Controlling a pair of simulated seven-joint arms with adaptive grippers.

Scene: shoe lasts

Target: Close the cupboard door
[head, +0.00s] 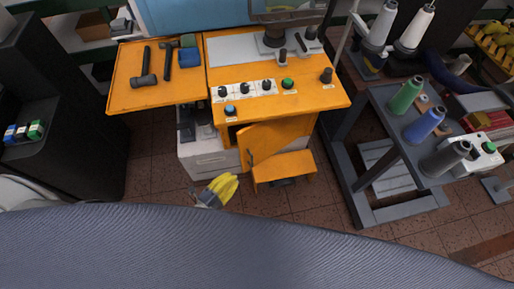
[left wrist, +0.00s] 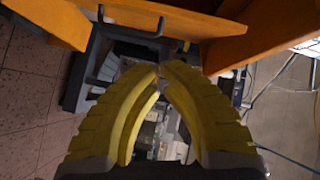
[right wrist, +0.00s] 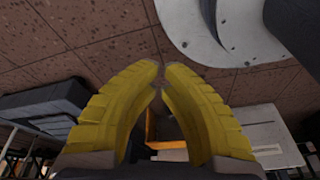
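The orange cupboard door (head: 272,138) stands open under the orange workbench (head: 305,98) in the head view. A small handle (head: 249,158) shows near its left edge. My left gripper (head: 226,184) has yellow fingers and is in front of the cupboard, lower left of the door and apart from it. In the left wrist view its fingertips (left wrist: 162,70) come together with nothing visible between them. Orange panels (left wrist: 265,25) and a dark bar-shaped handle (left wrist: 130,25) lie beyond them. My right gripper (right wrist: 161,68) shows only in the right wrist view, fingertips together and empty.
White drawers (head: 208,164) stand left of the door. An orange side table (head: 155,92) holds hammers. A grey trolley (head: 385,125) with thread cones stands at the right. Tiled floor (head: 315,205) is clear in front.

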